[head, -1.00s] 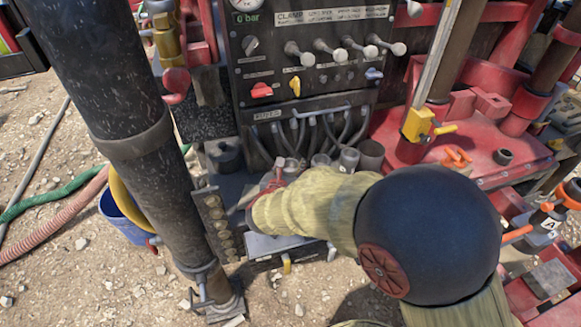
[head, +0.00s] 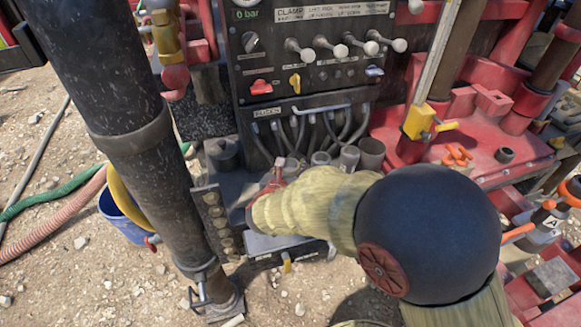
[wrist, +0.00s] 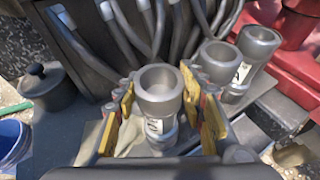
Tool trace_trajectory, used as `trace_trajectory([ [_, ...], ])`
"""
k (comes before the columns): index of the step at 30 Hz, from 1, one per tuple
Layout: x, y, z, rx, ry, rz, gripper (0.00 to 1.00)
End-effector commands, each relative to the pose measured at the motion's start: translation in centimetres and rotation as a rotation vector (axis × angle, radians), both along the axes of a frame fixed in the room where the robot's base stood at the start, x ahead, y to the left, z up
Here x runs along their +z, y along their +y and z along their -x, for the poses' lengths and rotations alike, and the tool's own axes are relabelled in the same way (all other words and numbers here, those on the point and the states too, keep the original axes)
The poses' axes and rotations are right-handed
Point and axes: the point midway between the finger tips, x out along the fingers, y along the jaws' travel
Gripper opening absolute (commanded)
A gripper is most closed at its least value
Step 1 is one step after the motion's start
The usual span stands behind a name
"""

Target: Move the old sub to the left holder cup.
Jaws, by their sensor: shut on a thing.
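In the wrist view my gripper (wrist: 160,108) is shut on a grey metal sub (wrist: 160,82), with yellow finger pads on both sides. The sub is upright, open at its top, and has a white label with a dark mark. Its lower end is partly hidden by the fingers. Right of it stand a grey open-topped cylinder (wrist: 215,62) and a labelled one (wrist: 257,46); I cannot tell which parts are holder cups. In the head view my gripper (head: 272,180) is partly hidden by my sleeved arm, in front of the grey cylinders (head: 349,158).
A control panel (head: 320,75) with levers and several hoses (head: 318,128) stand close behind. A dark lidded pot (wrist: 45,85) is at the left. A thick dark pipe (head: 130,130) stands left of my arm. Red machinery (head: 410,145) is at the right.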

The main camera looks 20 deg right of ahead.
Motion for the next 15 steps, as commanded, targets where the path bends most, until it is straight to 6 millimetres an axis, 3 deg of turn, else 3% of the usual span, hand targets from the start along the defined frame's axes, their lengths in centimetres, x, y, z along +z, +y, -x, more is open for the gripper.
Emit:
trace_trajectory([
  [2, 0.09, 0.03, -0.06, 0.0, -0.002, -0.001, 0.0],
  [3, 0.07, 0.03, -0.05, 0.001, -0.002, -0.001, 0.41],
  [15, -0.1, 0.01, 0.03, 0.0, 0.002, -0.001, 0.62],
])
